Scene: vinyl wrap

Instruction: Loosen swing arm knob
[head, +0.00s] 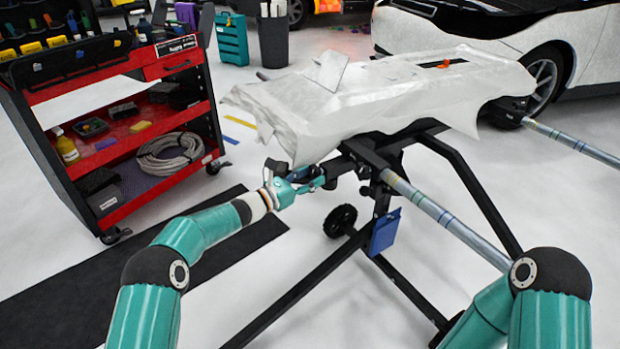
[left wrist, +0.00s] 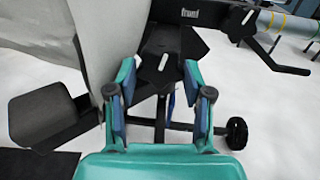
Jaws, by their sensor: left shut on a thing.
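My left gripper (head: 316,180) reaches in from the left to the black stand, just under the draped white panel (head: 390,95). A second black knob-like part with a white mark (left wrist: 247,17) shows farther right. In the head view the fingers and stand hide the held knob. My right arm is at the lower right, with its gripper out of view.
The stand's black legs (head: 305,290) and a wheel (head: 340,220) spread below the panel. A banded roll (head: 440,213) sticks out toward the right. A red tool cart (head: 140,165) stands at left. Open floor lies between cart and stand.

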